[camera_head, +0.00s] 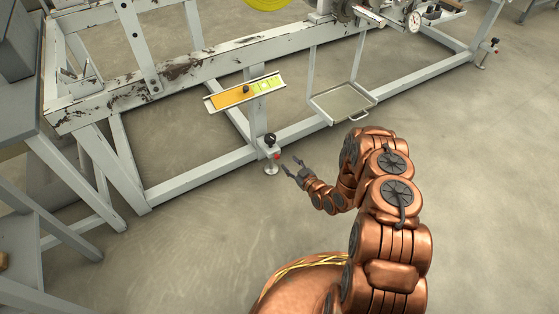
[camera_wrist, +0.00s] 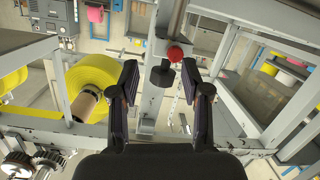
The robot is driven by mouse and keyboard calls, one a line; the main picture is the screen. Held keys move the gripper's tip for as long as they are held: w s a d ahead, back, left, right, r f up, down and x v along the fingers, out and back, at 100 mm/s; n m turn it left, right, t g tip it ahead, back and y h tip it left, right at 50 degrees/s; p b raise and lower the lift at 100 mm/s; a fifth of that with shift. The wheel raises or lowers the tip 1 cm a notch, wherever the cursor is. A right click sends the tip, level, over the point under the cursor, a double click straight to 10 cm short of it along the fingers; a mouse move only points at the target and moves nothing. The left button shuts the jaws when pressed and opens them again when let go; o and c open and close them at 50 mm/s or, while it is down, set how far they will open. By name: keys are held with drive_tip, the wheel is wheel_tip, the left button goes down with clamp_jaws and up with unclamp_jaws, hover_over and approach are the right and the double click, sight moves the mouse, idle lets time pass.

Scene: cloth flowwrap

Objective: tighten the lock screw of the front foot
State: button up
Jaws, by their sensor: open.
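The front foot (camera_head: 271,168) stands under the near rail of the pale grey machine frame, on a round pad on the floor. It has a black knob (camera_head: 270,138) on top and a small red knob (camera_head: 277,156) on its side, which looks like the lock screw. In the wrist view the red knob (camera_wrist: 175,54) and a dark block-like part (camera_wrist: 162,76) lie between and beyond my fingertips. My gripper (camera_head: 289,165) is open and empty, just right of the foot, its fingers pointing at it. I see no contact.
A sloped shelf (camera_head: 213,106) with orange and yellow-green panels is above the foot. A metal tray (camera_head: 343,103) hangs to the right. A similar foot (camera_head: 486,55) stands at far right. A grey bench (camera_head: 35,150) is at left. The floor in front is clear.

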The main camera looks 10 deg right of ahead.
sight(277, 158)
drive_tip(key=shift+w+a+f+m+t+b, duration=0.2)
drive_tip(key=shift+w+a+t+b, duration=0.45)
drive_tip(key=shift+w+a, duration=0.45)
drive_tip(key=shift+w+a+f+m+t+b, duration=0.2)
drive_tip(key=shift+w+a+t+b, duration=0.25)
drive_tip(key=shift+w+a+b, duration=0.55)
drive_tip(key=shift+w+d+p, duration=0.1)
drive_tip(key=shift+w+p, duration=0.1)
drive_tip(key=shift+p, duration=0.1)
clamp_jaws()
